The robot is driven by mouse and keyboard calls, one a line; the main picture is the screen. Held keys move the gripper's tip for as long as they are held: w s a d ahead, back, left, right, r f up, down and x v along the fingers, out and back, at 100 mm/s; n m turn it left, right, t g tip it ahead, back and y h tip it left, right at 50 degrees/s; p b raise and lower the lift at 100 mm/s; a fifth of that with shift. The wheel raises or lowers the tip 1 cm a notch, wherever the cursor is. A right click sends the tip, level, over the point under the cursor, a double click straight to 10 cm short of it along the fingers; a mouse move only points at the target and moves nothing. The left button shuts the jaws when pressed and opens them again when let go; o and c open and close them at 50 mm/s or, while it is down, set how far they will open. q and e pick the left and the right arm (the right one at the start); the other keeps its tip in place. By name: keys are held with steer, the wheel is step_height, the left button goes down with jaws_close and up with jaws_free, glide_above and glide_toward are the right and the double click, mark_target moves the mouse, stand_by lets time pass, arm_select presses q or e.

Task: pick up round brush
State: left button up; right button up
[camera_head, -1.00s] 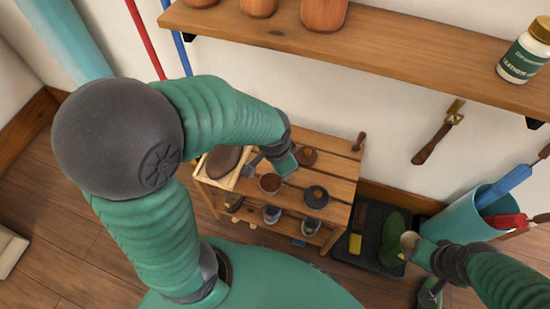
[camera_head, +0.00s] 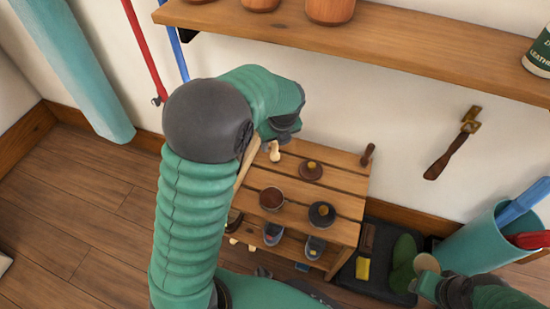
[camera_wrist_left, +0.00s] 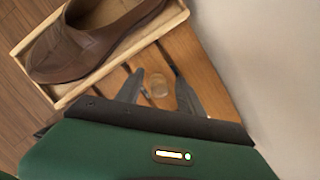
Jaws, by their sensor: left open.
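A small pale wooden knob (camera_head: 274,151) stands on the slatted bench (camera_head: 338,192), just below my left gripper; I take it as the round brush's handle, though its bristles are hidden. In the left wrist view the blurred knob (camera_wrist_left: 158,86) shows between the two spread fingers of my left gripper (camera_wrist_left: 158,74), with no clear contact. In the head view my left wrist (camera_head: 282,126) hides most of the fingers. My right gripper (camera_head: 427,283) is at the lower right beside a tan round piece (camera_head: 426,263); whether it grips it is unclear.
A brown shoe (camera_wrist_left: 92,38) lies in a wooden tray (camera_wrist_left: 117,64) beside the fingers. Round tins (camera_head: 272,199) and knobbed round pieces (camera_head: 322,214) stand on the bench. A wall shelf (camera_head: 400,45) hangs above. A teal bucket (camera_head: 470,245) stands at right.

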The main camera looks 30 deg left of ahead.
arm_select(q)
steer(key=x, duration=0.2)
steer(key=shift+f, duration=0.25)
steer(key=shift+r, duration=0.2)
steer(key=shift+c, duration=0.4)
jaws_close()
arm_select(e)
steer(key=shift+x, duration=0.8)
steer(key=shift+s+r, duration=0.1)
steer(key=shift+s, duration=0.05)
